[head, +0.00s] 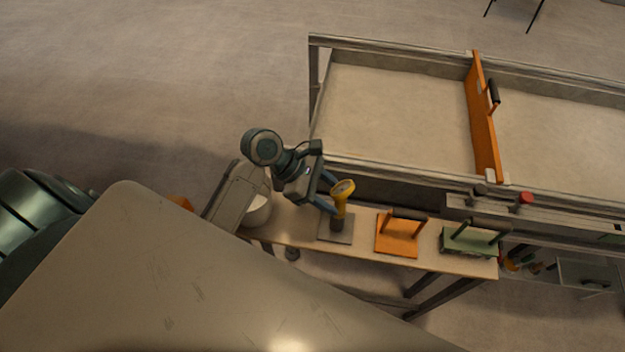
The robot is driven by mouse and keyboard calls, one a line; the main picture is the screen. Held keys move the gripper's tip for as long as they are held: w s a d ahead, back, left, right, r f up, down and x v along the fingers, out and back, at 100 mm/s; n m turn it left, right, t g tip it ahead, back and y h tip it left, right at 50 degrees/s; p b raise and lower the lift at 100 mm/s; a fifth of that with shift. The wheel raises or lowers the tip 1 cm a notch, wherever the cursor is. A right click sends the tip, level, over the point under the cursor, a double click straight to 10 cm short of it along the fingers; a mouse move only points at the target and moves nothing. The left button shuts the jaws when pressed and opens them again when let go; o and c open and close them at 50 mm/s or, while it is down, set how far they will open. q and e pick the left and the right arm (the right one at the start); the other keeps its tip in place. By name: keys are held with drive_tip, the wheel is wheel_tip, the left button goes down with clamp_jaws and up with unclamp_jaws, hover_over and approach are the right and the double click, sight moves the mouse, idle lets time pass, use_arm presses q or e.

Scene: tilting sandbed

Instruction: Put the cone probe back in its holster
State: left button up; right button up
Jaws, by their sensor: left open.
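A yellow probe (340,208) with a round, pale-faced head stands upright on a grey plate (336,236) on the narrow side bench. I take it to be the cone probe; its lower end is too small to make out, and I cannot tell whether the plate is its holster. My left gripper (331,193) is open, just left of the probe's head, with its fingertips close to the yellow body. I cannot tell whether they touch it. My right gripper is not in view.
The bench (290,230) also bears a white tub (257,211), an orange handled block (397,240) and a green handled block (470,241). Behind it is the sandbed (400,110) with an orange divider (483,120). A red knob (526,197) sits on its front rail.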

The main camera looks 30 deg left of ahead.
use_arm(q)
drive_tip(key=v, duration=0.7)
drive_tip(key=shift+a+r+b, duration=0.2)
drive_tip(key=shift+a+b, duration=0.05)
drive_tip(key=shift+b, duration=0.1)
drive_tip(key=shift+s, duration=0.1)
